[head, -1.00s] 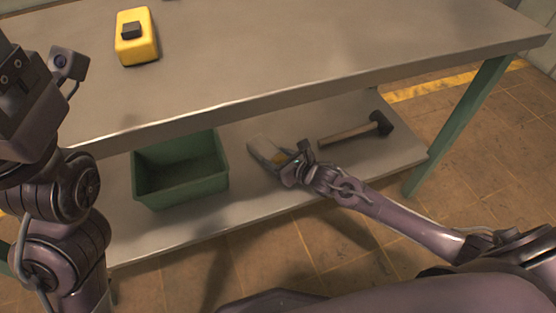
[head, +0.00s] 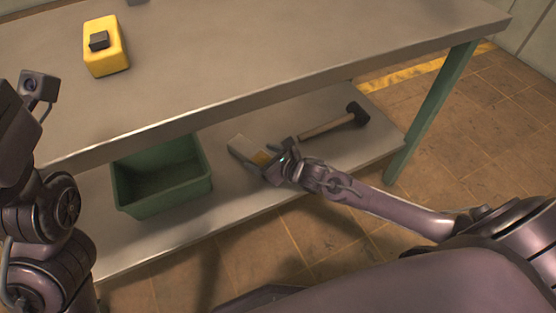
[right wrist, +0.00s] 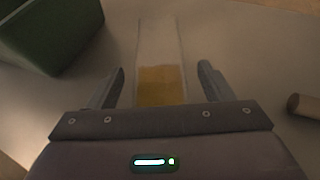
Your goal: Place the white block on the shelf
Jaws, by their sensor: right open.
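The white block (head: 243,144), a pale slab with an orange-yellow end, lies on the lower shelf (head: 222,215) of the bench, between the green bin and the hammer. In the right wrist view the block (right wrist: 160,45) lies straight ahead, its orange end toward me. My right gripper (head: 265,162) is open at that near end. In the right wrist view the gripper (right wrist: 162,83) has one finger on each side of the block, with a gap on both sides. My left arm stands at the left of the head view; its fingers do not show.
A green bin (head: 164,204) stands left of the block, and a hammer (head: 330,125) lies to its right. The bench top (head: 270,60) overhangs the shelf. A yellow case (head: 112,60) sits on top. A green leg (head: 430,115) stands at the right.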

